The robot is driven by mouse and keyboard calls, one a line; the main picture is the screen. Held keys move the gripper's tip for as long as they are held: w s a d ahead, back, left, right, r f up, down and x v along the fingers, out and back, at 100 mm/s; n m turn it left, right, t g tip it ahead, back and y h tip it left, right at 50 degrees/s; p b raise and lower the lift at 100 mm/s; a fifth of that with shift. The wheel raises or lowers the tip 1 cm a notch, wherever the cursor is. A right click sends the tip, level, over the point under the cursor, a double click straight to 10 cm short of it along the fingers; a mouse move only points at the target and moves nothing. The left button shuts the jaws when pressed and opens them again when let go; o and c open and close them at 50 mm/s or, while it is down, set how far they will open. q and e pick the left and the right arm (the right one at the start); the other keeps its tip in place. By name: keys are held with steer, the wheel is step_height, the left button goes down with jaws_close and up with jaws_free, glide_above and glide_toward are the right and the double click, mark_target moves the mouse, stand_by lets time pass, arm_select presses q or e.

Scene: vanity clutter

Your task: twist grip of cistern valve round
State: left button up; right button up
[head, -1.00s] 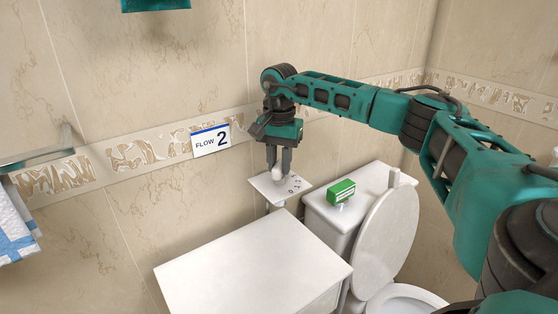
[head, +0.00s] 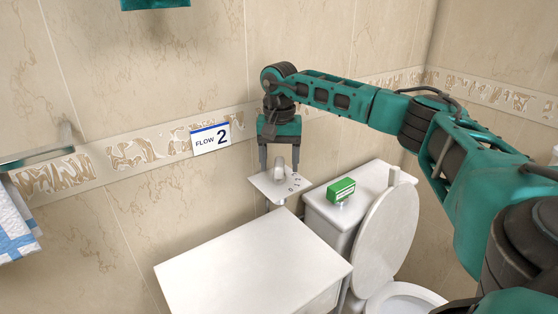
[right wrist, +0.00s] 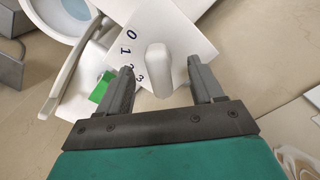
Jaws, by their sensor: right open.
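The valve's pale grip (head: 279,168) stands up from a white dial plate (head: 265,183) against the wall. In the right wrist view, the grip (right wrist: 158,70) is an upright rounded bar beside the printed numbers 0, 1, 2 and 3 on the plate (right wrist: 182,35). My right gripper (head: 279,168) is open above the plate, one finger on each side of the grip. In the right wrist view, gaps show between the grip and both fingers. A wall sign (head: 211,138) reads "FLOW 2". My left gripper is not in view.
A white cabinet top (head: 250,265) lies in front of the valve. To the right is the cistern (head: 318,202) with a green box (head: 341,190) on it, and the toilet's raised lid (head: 388,240). A towel rail (head: 40,155) is at the far left.

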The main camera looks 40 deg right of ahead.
steer(key=shift+r, duration=0.1)
steer(key=shift+r, duration=3.45)
steer(key=shift+c, duration=0.5)
steer(key=shift+r, duration=0.1)
steer(key=shift+c, duration=0.6)
steer(key=shift+r+t+h, duration=0.2)
steer(key=shift+t+h, duration=0.1)
steer(key=shift+c, duration=0.5)
steer(key=shift+r+t+h, duration=0.6)
steer(key=shift+r, duration=0.2)
steer(key=b+x, duration=0.2)
steer(key=x, duration=0.1)
steer(key=s+a+b+x, duration=0.1)
steer(key=b+x, duration=0.1)
steer(key=shift+w+d+f, duration=0.1)
steer(key=shift+d+f, duration=0.05)
steer(key=shift+f, duration=0.2)
steer(key=shift+s+a+b+x, duration=0.15)
steer(key=shift+b+x, duration=0.15)
steer(key=shift+x, duration=0.6)
steer(key=shift+s+a+b+x, duration=0.15)
steer(key=shift+b+x, duration=0.15)
steer(key=shift+x, duration=0.6)
